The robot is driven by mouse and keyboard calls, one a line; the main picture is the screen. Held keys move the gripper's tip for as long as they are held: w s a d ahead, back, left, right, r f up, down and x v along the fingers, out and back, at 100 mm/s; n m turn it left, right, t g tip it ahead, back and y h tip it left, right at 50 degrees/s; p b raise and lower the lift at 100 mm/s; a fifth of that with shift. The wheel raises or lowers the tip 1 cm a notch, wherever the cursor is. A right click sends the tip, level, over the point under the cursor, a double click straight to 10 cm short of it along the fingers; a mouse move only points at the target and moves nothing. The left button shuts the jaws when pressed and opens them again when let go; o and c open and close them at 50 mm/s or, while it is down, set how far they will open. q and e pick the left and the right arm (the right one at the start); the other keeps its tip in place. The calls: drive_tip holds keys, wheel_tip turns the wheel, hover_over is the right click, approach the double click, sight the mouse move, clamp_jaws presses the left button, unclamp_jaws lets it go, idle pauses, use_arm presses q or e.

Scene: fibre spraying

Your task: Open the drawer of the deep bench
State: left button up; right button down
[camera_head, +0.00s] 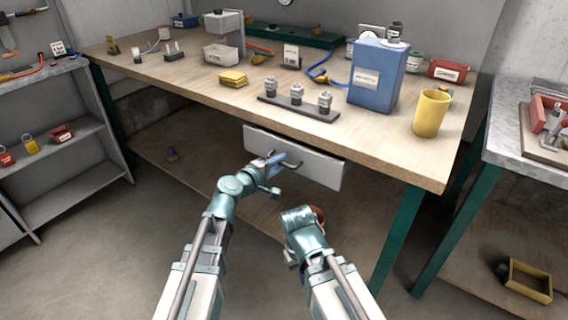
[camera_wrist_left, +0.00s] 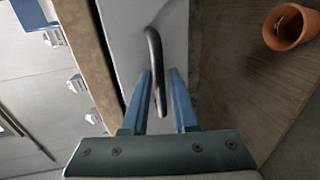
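The deep bench (camera_head: 215,85) has a wood top and green legs. Its pale drawer front (camera_head: 320,168) hangs under the front edge and looks closed. The drawer has a dark bar handle (camera_wrist_left: 153,45). My left gripper (camera_head: 277,160) is at the handle; in the left wrist view its blue fingers (camera_wrist_left: 160,75) stand on either side of the bar, with a gap visible on the right side. My right gripper (camera_head: 303,220) is low in front of the bench, right of the left arm; its fingers are hidden.
A terracotta pot (camera_wrist_left: 290,27) is on the bench's lower shelf (camera_wrist_left: 235,85). On the bench top stand a blue box (camera_head: 378,75), a yellow cup (camera_head: 431,113) and a dark rack (camera_head: 298,108) of small jars. The floor (camera_head: 95,235) at left is clear.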

use_arm(q)
clamp_jaws()
idle(1.4)
